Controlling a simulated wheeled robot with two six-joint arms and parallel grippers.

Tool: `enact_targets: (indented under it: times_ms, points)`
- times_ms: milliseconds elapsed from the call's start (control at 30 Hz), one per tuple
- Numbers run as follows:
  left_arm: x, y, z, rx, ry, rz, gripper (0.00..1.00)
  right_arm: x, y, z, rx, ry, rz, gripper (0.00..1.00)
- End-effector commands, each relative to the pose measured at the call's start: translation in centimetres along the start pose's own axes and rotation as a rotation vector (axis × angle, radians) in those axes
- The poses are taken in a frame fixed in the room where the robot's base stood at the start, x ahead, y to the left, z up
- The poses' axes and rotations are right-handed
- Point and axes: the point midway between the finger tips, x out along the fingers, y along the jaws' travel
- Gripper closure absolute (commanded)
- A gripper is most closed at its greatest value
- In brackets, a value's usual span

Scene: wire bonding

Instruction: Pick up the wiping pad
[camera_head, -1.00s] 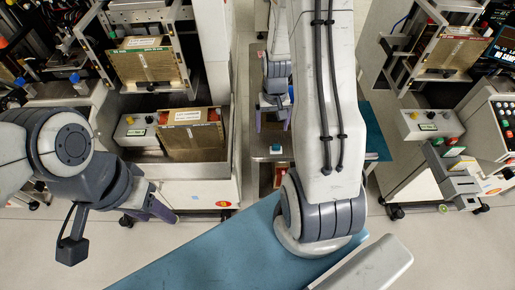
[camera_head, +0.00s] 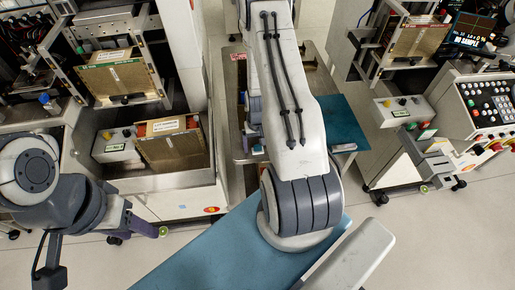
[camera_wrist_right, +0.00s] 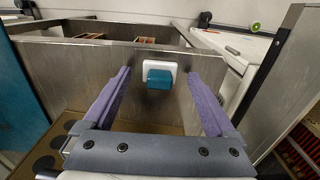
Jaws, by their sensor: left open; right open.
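A small blue and white block that looks like the wiping pad (camera_wrist_right: 159,77) shows in the right wrist view, in front of a metal wall. My right gripper (camera_wrist_right: 158,88) is open, with one purple finger on each side of the pad in that picture. Nothing is gripped, and I cannot tell how far ahead the pad is. My left gripper (camera_head: 142,228) is at the lower left in the head view, open and empty, over the floor.
A metal cart (camera_head: 238,85) stands behind my right arm. A machine with a gold-coloured magazine (camera_head: 175,150) stands at the left. Another machine with a button panel (camera_head: 490,105) stands at the right. Floor (camera_head: 420,240) is free at the lower right.

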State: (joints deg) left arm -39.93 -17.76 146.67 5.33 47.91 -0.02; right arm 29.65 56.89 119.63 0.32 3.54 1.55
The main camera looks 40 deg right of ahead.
Motion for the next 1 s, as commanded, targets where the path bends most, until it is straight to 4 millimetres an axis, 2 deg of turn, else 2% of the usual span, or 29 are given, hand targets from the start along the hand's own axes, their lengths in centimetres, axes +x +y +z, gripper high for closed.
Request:
enact_targets:
  times_ms: [300,367,400,533,600,833,1000]
  points:
    - [0.0,0.0,0.0,0.000,0.000,0.000,0.50,0.6,0.0,-0.1,0.000,0.002,0.000,0.09]
    - [0.0,0.0,0.0,0.000,0.000,0.000,0.50,0.6,0.0,0.0,0.000,0.001,0.000,0.32]
    - [0.0,0.0,0.0,0.000,0.000,0.000,0.50,0.6,0.0,0.0,0.000,0.001,0.000,0.47]
    - [0.0,0.0,0.0,0.000,0.000,0.000,0.50,0.6,0.0,0.0,0.000,0.001,0.000,0.97]
    - [0.0,0.0,0.0,0.000,0.000,0.000,0.50,0.6,0.0,0.0,0.000,0.001,0.000,1.00]
    - [0.0,0.0,0.0,0.000,0.000,0.000,0.50,0.4,0.0,-0.1,0.000,0.002,0.000,1.00]
    - [0.2,0.0,0.0,0.000,0.000,0.000,0.50,-0.6,0.0,-0.1,0.000,0.003,0.000,1.00]
